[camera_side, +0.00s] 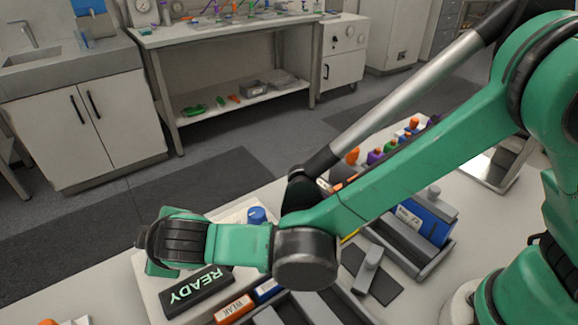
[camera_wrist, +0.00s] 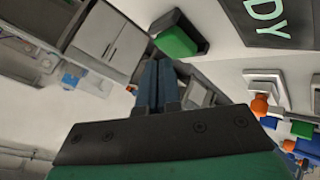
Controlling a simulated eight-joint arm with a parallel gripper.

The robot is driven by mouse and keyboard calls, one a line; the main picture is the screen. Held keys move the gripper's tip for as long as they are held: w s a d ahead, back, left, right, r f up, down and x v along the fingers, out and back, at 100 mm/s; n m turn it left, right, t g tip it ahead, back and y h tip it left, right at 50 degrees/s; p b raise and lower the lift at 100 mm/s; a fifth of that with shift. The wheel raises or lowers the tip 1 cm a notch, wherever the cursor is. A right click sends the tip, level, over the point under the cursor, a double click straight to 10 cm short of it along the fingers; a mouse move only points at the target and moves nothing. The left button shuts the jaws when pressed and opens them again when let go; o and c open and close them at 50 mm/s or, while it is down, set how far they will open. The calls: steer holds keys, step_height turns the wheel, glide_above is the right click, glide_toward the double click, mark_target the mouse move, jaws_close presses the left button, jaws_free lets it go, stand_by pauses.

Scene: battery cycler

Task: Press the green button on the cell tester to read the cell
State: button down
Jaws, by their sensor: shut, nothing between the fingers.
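The cell tester is a pale box whose dark display (camera_side: 195,291) reads READY in the side view; part of that display (camera_wrist: 268,18) shows at the top right of the wrist view. The green button (camera_wrist: 177,42) sits in a dark surround near the top middle of the wrist view. My gripper (camera_wrist: 160,66) is shut and empty, its fingertips together just below the button in that picture. I cannot tell whether the tips touch it. In the side view my wrist and forearm cover the button and the fingers.
An orange bin marked WEAK (camera_side: 234,309) and a blue-labelled bin (camera_side: 267,289) stand beside the tester. A blue box (camera_side: 432,216) in a grey tray is to the right. Orange, purple and other coloured items stand behind my arm. A sink and workbench (camera_side: 230,33) are across the floor.

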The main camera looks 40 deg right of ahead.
steer(key=shift+f, duration=0.65)
stand_by(0.7)
steer(key=shift+r, duration=0.95)
steer(key=shift+r, duration=0.1)
steer(key=shift+r, duration=2.4)
